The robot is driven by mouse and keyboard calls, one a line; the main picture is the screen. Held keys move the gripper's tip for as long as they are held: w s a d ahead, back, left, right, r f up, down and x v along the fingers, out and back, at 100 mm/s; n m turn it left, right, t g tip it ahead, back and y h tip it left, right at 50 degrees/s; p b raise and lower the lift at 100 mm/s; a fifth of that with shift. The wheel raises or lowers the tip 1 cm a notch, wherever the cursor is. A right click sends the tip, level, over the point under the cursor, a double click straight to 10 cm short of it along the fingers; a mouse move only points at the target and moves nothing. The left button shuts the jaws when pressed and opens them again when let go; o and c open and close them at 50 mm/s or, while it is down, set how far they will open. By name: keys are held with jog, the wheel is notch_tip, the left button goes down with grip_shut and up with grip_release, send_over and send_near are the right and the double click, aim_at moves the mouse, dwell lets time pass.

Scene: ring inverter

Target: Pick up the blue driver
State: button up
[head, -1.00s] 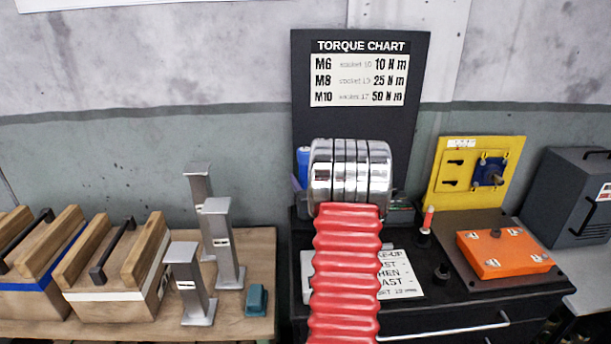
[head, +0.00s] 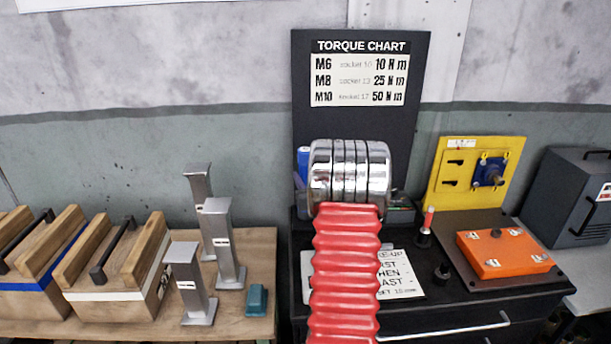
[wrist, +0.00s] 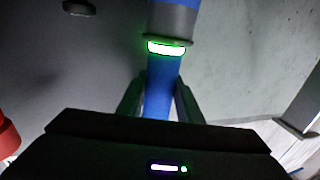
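The blue driver (wrist: 164,76) fills the middle of the wrist view, with a grey collar and a lit green-white band above a blue section. My gripper (wrist: 162,98) has its two dark fingers close together, one on each side of the blue section, with no clear gap between fingers and driver. It looks shut on the driver. In the head view only a blue strip of the driver (head: 303,160) shows left of my shiny wrist; my red arm sleeve and wrist hide the rest and the fingers.
A black cabinet top holds an orange box (head: 503,253), a yellow panel (head: 450,170) and a white card (head: 400,275). The torque chart board (head: 360,80) stands just behind my wrist. Left, a wooden bench (head: 255,265) carries grey posts (head: 225,240) and wooden boxes.

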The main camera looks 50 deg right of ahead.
jog(key=c, duration=0.6)
jog(key=shift+r, duration=0.15)
grip_shut()
jog(key=shift+r, duration=0.1)
notch_tip(320, 180, up, 18)
jog(key=shift+f, duration=0.1)
dwell(0.5)
